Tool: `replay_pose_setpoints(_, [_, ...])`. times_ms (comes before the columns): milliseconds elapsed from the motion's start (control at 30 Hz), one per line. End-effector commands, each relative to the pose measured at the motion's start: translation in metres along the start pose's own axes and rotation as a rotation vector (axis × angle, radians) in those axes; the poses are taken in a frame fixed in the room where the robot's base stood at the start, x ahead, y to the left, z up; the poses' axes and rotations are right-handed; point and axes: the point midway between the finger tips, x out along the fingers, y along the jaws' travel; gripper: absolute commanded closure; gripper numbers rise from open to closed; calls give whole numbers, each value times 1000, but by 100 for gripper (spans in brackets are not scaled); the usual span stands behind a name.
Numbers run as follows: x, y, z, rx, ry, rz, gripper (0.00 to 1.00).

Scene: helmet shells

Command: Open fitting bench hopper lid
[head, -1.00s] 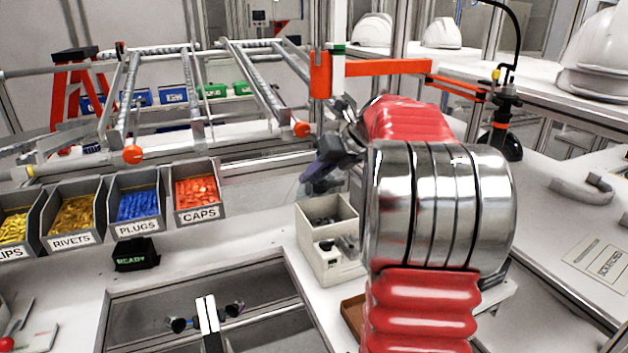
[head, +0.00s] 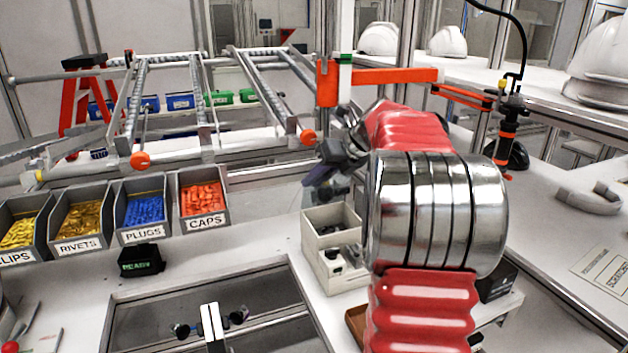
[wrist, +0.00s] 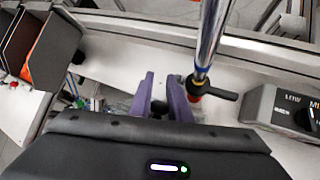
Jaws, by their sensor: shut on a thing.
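The fitting bench hopper looks like the small cream box (head: 328,268) with dark parts inside, at the right end of the bench in the head view. A see-through panel, apparently its lid (head: 318,197), stands at the back of the box, tilted up. My gripper (head: 318,175) is above and behind the box, its purple fingers by the panel's upper part. In the wrist view my gripper (wrist: 160,100) has its fingers close around a small dark piece (wrist: 159,108), apparently the lid's grip. My arm hides the right side of the box.
Bins of caps (head: 203,202), plugs (head: 146,215) and rivets (head: 80,228) stand to the left. A metal post (wrist: 212,35) with a black lever (wrist: 215,94) is close to my fingers. An orange bracket (head: 385,75) crosses above my arm.

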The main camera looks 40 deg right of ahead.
Motion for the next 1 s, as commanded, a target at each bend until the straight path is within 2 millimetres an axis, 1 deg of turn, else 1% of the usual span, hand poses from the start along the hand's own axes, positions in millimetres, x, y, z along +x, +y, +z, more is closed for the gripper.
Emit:
replay_pose_setpoints(33, [6, -7, -8, 10, 15, -3, 100])
replay_pose_setpoints(700, [5, -8, -8, 10, 15, -4, 100])
replay_pose_setpoints(733, [5, -8, -8, 10, 15, -4, 82])
replay_pose_setpoints(933, [5, -6, -7, 8, 13, -3, 68])
replay_pose_setpoints(1000, [4, -5, -6, 7, 12, -2, 67])
